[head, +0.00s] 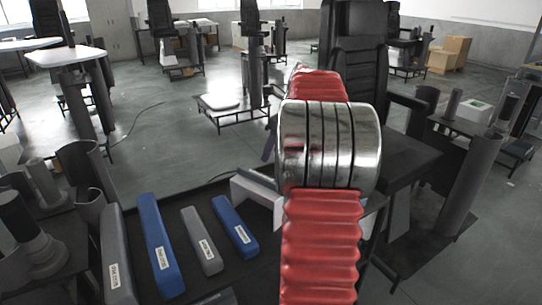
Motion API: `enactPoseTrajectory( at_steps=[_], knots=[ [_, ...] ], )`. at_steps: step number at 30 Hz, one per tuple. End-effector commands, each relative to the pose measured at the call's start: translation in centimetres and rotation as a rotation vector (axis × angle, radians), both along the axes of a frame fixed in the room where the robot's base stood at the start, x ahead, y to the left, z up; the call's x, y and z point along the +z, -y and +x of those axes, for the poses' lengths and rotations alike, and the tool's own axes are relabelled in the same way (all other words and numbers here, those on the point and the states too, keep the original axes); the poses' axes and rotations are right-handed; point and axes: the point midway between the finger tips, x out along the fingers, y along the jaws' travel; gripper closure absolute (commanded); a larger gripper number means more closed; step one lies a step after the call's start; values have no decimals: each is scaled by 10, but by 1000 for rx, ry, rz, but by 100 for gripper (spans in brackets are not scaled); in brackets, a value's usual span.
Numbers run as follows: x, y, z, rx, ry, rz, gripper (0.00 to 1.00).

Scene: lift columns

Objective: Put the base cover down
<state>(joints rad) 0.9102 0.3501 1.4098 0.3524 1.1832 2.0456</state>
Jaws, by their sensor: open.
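My red ribbed arm with shiny metal rings fills the middle of the head view and hides much of what lies behind it. A pale grey part beside the arm, just left of the rings, appears to be my gripper (257,190). It is open and seems empty, though its far side is hidden by the arm. I cannot tell for certain which thing is the base cover. Curved dark grey shells stand at the left (78,170), and a tall dark grey curved piece (468,190) stands at the right.
Blue bars (158,245) (235,226) and grey bars (116,262) (202,240) with labels lie on a dark bench at the front left. A black chair (360,75) stands behind the arm. Cardboard boxes (449,54) are at the back right. Open floor (165,135) lies at the left centre.

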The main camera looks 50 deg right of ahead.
Motion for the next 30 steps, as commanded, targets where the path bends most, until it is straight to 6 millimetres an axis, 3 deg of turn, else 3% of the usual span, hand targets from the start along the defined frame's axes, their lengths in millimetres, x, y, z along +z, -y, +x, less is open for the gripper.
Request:
enactPoseTrajectory(
  at_steps=[23,26,30],
  knots=[
    [1,-3,1,11,0,-5,58],
    [5,-15,4,61,0,-26,58],
    [16,-52,10,220,0,-95,58]
  ],
)
